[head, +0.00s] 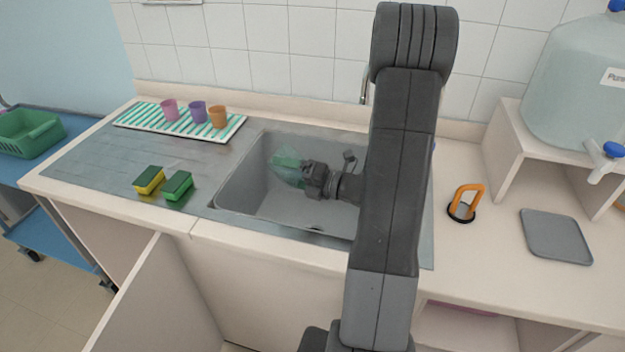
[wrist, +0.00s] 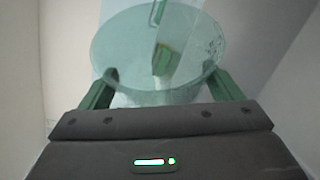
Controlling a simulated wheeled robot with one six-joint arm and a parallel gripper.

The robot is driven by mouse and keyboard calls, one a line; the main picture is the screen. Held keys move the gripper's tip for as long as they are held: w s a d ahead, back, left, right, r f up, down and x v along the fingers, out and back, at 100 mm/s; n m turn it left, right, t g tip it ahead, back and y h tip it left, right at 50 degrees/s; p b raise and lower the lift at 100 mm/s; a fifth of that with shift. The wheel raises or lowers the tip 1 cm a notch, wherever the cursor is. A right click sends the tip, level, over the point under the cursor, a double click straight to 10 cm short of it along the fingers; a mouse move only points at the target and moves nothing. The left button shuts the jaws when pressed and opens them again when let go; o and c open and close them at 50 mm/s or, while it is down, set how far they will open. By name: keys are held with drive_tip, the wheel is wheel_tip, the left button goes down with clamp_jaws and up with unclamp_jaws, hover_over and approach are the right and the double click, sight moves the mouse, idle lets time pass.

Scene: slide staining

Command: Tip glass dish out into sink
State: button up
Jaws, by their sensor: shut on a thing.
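The clear greenish glass dish (head: 287,165) is in the sink area, in front of the grey basin (head: 250,192) in the head view. It appears tilted on its side. My gripper (head: 308,177) is shut on the dish from the right. In the wrist view the round dish (wrist: 118,50) fills the space between the two green fingers of my gripper (wrist: 162,88). A greenish shape shows through the glass there; I cannot tell whether it is inside the dish or beyond it. No liquid can be made out.
Two sponges (head: 177,186) lie on the drainboard left of the basin. A striped mat (head: 146,117) with three cups stands behind them. Right of the sink are an orange-handled item (head: 466,203), a grey board (head: 556,236) and a water jug (head: 580,85) on a stand.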

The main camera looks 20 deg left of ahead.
wheel_tip(320, 180, down, 2)
drive_tip(key=shift+f+n+b, duration=0.1)
drive_tip(key=shift+n+b, duration=0.3)
drive_tip(key=shift+n, duration=0.1)
drive_tip(key=shift+n+h, duration=0.4)
wheel_tip(320, 180, down, 5)
drive_tip(key=s+a+n+t+h+b, duration=0.1)
drive_tip(key=s+n+h+b, duration=0.1)
drive_tip(key=n+b, duration=0.35)
drive_tip(key=shift+s+a+r+n+t+h+b, duration=0.25)
drive_tip(key=shift+s+r+n+t+h, duration=0.15)
drive_tip(key=shift+r, duration=0.2)
drive_tip(key=shift+s+a+r+n+t+h+b, duration=0.15)
drive_tip(key=shift+s+a+r+n+t+h, duration=0.15)
drive_tip(key=shift+r+n, duration=0.25)
drive_tip(key=shift+s+a+r+n+t+h+b, duration=0.2)
drive_tip(key=shift+s+r+n+t+h, duration=0.15)
drive_tip(key=shift+r, duration=0.3)
drive_tip(key=shift+s, duration=0.1)
